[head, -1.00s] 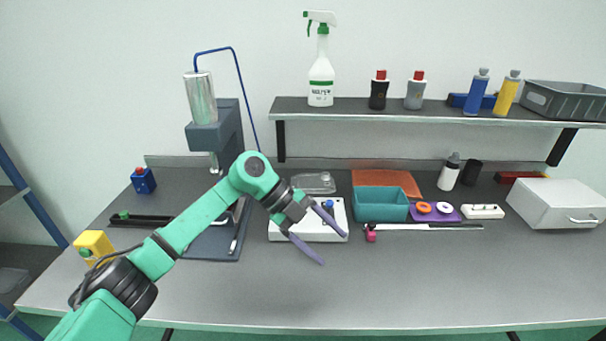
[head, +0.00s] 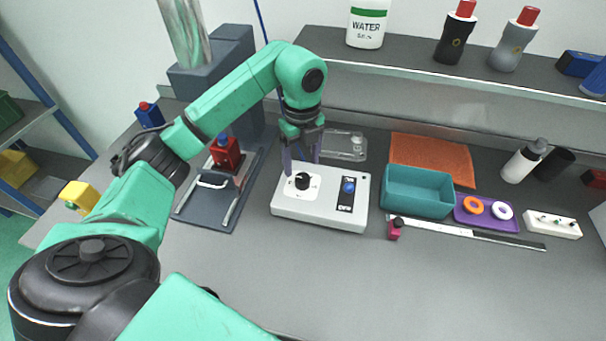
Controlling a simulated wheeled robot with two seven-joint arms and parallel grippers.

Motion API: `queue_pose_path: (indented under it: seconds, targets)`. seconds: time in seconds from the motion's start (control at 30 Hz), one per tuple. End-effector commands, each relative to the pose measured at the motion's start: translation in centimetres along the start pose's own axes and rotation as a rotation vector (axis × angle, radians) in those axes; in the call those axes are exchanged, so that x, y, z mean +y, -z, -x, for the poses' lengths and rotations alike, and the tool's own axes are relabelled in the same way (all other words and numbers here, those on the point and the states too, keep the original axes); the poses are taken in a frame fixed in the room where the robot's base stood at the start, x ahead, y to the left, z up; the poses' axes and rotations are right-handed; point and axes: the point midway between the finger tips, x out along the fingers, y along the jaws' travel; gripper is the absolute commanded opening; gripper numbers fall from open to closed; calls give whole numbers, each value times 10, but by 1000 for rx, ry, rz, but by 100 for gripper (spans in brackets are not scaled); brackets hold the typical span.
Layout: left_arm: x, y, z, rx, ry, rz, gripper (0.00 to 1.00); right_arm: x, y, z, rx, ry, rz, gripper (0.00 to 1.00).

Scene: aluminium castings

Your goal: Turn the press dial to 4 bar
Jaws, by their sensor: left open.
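The press dial (head: 303,181) is a round black knob on a white plate, at the left of the white control box (head: 320,215). A blue button (head: 348,187) sits to its right on the box. My left gripper (head: 302,166) is open and points down, its two purple-grey fingers at the dial's far side. I cannot tell whether they touch it. The dial's scale marks are too small to read. The press (head: 222,75), with a metal cylinder on top, stands left of the box, partly behind my arm. My right gripper is not in view.
A red block-like part (head: 226,152) sits on the press base. A teal bin (head: 418,192), a purple tray (head: 485,213) with rings, and a long metal rule (head: 470,232) lie to the right. A clear tray (head: 345,145) is behind the box. The table in front is free.

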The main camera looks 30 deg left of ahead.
Motion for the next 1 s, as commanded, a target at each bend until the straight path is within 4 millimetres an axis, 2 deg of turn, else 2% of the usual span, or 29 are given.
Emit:
queue_pose_path:
  seconds: [0.1, 0.23, 0.53, 0.57, 0.6, 0.73, 0.77, 1.0]
  targets:
    - [1, 0, -26, 2, -4, 0, 76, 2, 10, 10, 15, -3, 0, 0]
    - [0, 0, -45, 2, -1, 0, 76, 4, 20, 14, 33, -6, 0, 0]
    - [0, 0, -52, 0, 2, -1, 76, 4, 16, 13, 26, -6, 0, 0]
    - [0, 0, -52, 0, 1, -1, 68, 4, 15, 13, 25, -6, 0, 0]
    - [0, 0, -52, 0, 1, -1, 53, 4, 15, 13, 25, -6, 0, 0]
    - [0, 0, -52, 1, 2, -1, 3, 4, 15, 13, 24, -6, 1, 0]
    - [0, 0, -52, 1, 2, -1, 0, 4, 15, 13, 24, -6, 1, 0]
    - [-1, 0, -52, 1, 2, -13, 0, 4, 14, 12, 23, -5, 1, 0]
